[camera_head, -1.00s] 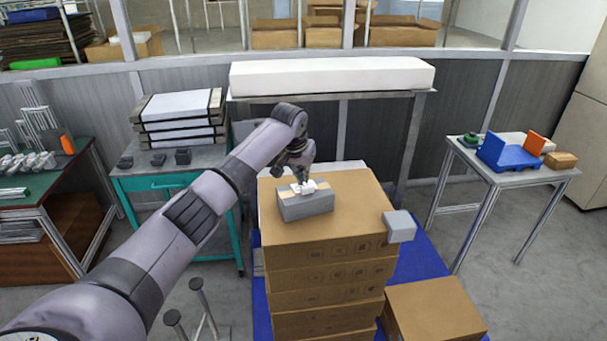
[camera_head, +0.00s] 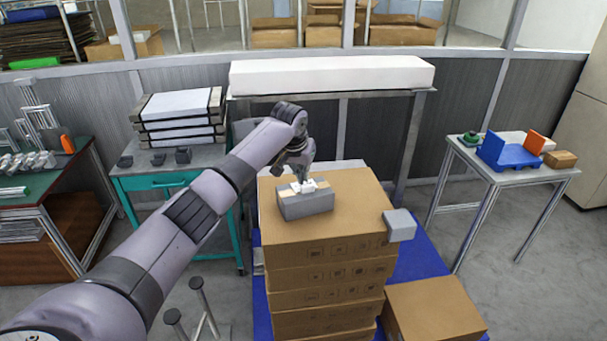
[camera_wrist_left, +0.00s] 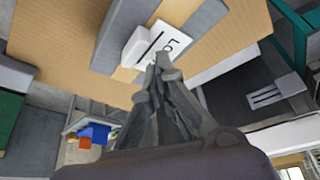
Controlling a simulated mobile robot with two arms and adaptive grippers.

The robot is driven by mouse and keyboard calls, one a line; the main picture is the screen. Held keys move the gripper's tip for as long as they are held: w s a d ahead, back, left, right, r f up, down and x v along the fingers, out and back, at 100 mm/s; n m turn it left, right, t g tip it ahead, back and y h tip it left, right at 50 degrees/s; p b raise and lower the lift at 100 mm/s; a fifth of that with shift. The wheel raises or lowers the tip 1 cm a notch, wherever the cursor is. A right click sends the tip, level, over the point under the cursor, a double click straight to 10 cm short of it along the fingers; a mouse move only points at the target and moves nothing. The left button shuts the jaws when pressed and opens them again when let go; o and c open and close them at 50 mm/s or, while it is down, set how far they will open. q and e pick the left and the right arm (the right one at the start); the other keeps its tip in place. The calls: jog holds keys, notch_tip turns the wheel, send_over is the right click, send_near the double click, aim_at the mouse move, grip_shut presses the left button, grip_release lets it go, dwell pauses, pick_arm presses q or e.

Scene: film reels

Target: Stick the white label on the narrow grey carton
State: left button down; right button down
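The narrow grey carton (camera_head: 305,207) lies on top of a stack of brown cardboard boxes, with a tan strip along its top. The white label (camera_head: 313,184) is at the carton's top, under my left gripper (camera_head: 302,179). In the left wrist view the label (camera_wrist_left: 172,42) shows black print and a dark line, with a small white block (camera_wrist_left: 136,46) beside it. The left fingertips (camera_wrist_left: 164,66) are close together at the label's near edge and seem to pinch it. I cannot tell whether the label lies fully flat on the carton (camera_wrist_left: 112,32). My right gripper is not in view.
A lower brown box (camera_head: 435,308) stands at front right. A side table (camera_head: 510,176) holds a blue bin (camera_head: 508,152). The top of the stack around the carton is mostly clear.

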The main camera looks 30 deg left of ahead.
pick_arm(q)
jog(key=shift+s+f, duration=0.1)
jog(key=shift+f, duration=0.65)
dwell(0.9)
jog(key=shift+r+p, duration=0.35)
jog(key=shift+r, duration=2.7)
jog(key=shift+d+f, duration=0.1)
